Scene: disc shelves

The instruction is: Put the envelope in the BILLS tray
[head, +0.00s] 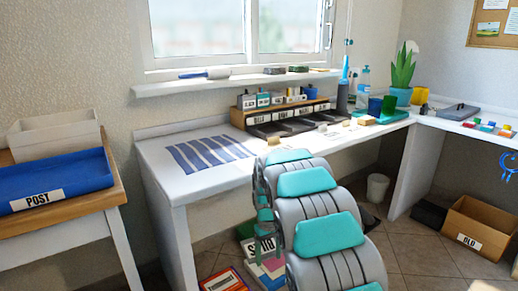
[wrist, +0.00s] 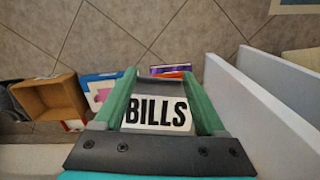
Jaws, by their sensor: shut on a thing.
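The label faces the wrist camera, between the fingers. In the head view my gripper (head: 264,218) hangs low in front of the desk, partly behind my arm. Dark trays stand in a wooden rack (head: 240,117) on the desk, at the back. The white label on the leftmost tray (head: 258,119) seems to read BILLS; the other labels are too small to read surely. My gripper is well apart from the rack.
A blue POST tray (head: 55,185) stands on the left table. The desk has a striped mat (head: 210,152). A plant (head: 402,72) and bottles stand right of the rack. A shelf (head: 235,82) runs above. Boxes, books and a cardboard box (head: 478,228) are on the floor.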

